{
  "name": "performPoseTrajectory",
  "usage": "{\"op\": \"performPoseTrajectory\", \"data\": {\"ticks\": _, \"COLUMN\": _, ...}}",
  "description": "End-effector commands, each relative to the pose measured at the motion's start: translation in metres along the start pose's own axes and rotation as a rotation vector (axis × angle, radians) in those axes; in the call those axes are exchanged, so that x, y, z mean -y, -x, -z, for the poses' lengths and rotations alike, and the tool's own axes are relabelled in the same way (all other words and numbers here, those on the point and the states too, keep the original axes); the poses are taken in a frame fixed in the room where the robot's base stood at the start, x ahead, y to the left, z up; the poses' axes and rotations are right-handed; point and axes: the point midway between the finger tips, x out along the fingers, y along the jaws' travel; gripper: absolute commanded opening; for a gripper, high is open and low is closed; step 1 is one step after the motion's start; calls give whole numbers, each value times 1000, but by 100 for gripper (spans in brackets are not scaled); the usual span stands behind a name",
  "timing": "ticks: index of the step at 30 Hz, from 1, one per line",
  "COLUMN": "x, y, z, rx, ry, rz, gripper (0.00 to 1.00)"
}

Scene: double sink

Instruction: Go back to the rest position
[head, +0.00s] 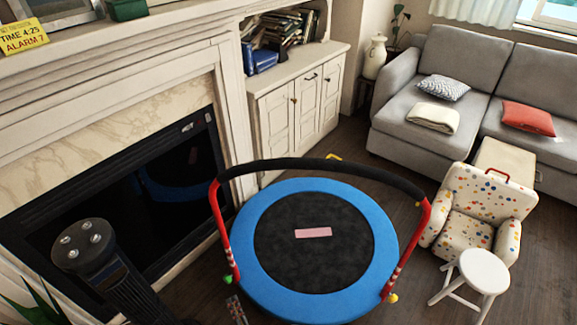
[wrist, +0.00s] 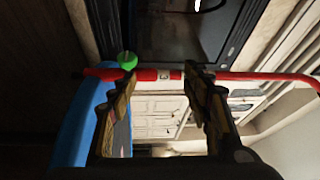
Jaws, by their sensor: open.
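My gripper (wrist: 161,80) shows in the wrist view with its two fingers apart and nothing held between them. A red bar (wrist: 260,77) with a green ball end (wrist: 127,60) crosses the view behind the fingertips; I cannot tell how far beyond them it is. It looks like a leg of the small trampoline (head: 262,285), which has a blue rim, a black mat and a black padded handle (head: 320,167) on red posts. A pink rectangle (head: 313,232) lies on the mat. My gripper is not visible in the head view.
A fireplace (head: 130,210) stands at the left, with a white cabinet (head: 305,100) beyond it. A grey sofa (head: 455,60), a spotted armchair (head: 485,205) and a white stool (head: 483,270) are at the right. Bare dark floor (head: 405,175) shows between the trampoline and the seats.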

Motion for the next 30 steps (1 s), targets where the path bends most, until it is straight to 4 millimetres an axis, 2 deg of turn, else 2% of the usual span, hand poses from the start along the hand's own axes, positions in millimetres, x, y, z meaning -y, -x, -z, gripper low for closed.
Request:
{"op": "performPoseTrajectory", "data": {"ticks": 5, "x": -47, "y": 16, "z": -2, "rx": 38, "ry": 125, "rz": -175, "gripper": 49}}
{"op": "performPoseTrajectory", "data": {"ticks": 8, "x": -80, "y": 34, "z": -3, "rx": 78, "ry": 211, "rz": -299, "gripper": 49}}
{"op": "performPoseTrajectory", "data": {"ticks": 12, "x": -132, "y": 72, "z": -5, "rx": 180, "ry": 369, "rz": -533, "gripper": 49}}
{"op": "performPoseTrajectory", "data": {"ticks": 14, "x": -148, "y": 85, "z": -10, "rx": 249, "ry": 447, "rz": -645, "gripper": 49}}
{"op": "performPoseTrajectory", "data": {"ticks": 16, "x": -156, "y": 94, "z": -15, "rx": 335, "ry": 532, "rz": -765, "gripper": 49}}
{"op": "performPoseTrajectory", "data": {"ticks": 19, "x": -149, "y": 100, "z": -18, "rx": 464, "ry": 636, "rz": -916, "gripper": 49}}
{"op": "performPoseTrajectory", "data": {"ticks": 23, "x": -113, "y": 97, "z": -16, "rx": 629, "ry": 735, "rz": -1067, "gripper": 49}}
{"op": "performPoseTrajectory", "data": {"ticks": 26, "x": -75, "y": 92, "z": -9, "rx": 743, "ry": 786, "rz": -1147, "gripper": 49}}
{"op": "performPoseTrajectory", "data": {"ticks": 30, "x": -11, "y": 83, "z": 8, "rx": 882, "ry": 831, "rz": -1226, "gripper": 49}}
